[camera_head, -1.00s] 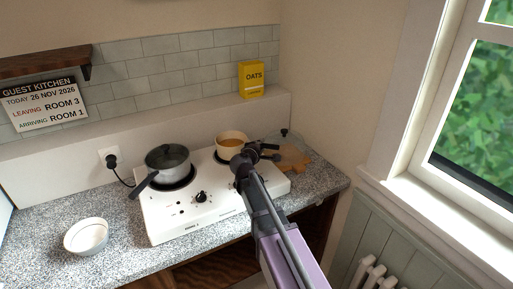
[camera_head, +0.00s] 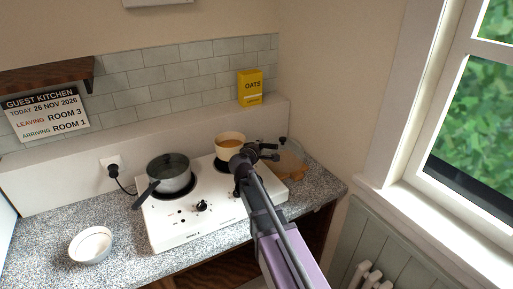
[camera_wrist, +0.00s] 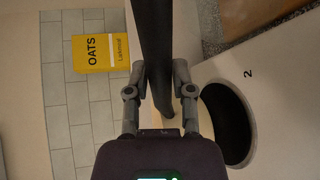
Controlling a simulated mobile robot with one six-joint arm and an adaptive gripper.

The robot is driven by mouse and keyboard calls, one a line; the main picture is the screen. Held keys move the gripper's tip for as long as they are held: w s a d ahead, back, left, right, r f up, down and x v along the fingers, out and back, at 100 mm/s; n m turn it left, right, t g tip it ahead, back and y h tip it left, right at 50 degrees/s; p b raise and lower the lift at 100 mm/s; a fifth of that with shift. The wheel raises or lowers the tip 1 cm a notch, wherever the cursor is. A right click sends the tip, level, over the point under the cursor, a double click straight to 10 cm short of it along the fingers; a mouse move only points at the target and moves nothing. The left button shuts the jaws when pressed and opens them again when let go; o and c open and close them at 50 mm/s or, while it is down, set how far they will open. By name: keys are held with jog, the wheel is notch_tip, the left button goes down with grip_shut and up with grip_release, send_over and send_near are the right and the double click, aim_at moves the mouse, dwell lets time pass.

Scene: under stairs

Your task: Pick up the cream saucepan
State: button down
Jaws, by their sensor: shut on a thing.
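The cream saucepan (camera_head: 230,147), with orange contents, is level at the back right of the white hob in the head view, slightly above the rear burner, whose dark disc shows below it. My gripper (camera_head: 262,152) is at its right side, shut on its dark handle. In the wrist view the handle (camera_wrist: 152,40) runs between the two fingers of my gripper (camera_wrist: 158,72). The bare burner (camera_wrist: 228,122) marked 2 shows beside it. The pan's body is not clearly visible in that view.
A grey pan (camera_head: 168,173) with a dark handle stands on the hob's left burner. A white bowl (camera_head: 91,245) is on the speckled counter at left. A yellow oats box (camera_head: 250,88) stands on the back ledge. A wooden board (camera_head: 292,166) lies right of the hob.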

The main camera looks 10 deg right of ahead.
jog(key=shift+r+p, duration=2.35)
jog(key=shift+r, duration=0.4)
